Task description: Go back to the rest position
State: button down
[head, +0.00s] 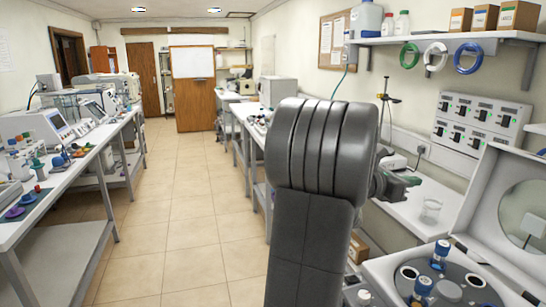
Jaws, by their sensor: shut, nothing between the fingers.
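My dark grey arm rises through the middle of the head view and hides part of the scene behind it. My gripper (408,182) shows just right of the arm's thick upper joint, partly hidden by it. Its fingers point to the right, over the right-hand bench. It is shut and empty. A small clear beaker (431,210) stands on the bench to the right of and below the gripper, apart from it.
A centrifuge (387,268) with its lid (507,212) raised stands at lower right, holding blue-capped tubes (440,255). The left bench (65,185) carries instruments. Between the benches, the tiled floor (190,215) is clear. A wall shelf (440,40) is above right.

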jog(key=s+a+f+t+h+b, duration=0.1)
jog(key=s+a+f+h+b, duration=0.1)
jog(key=a+f+h+b, duration=0.2)
jog(key=shift+a+f+b, duration=1.7)
jog(key=shift+f+b, duration=1.85)
jog(key=shift+b, duration=0.35)
jog(key=shift+s, duration=0.1)
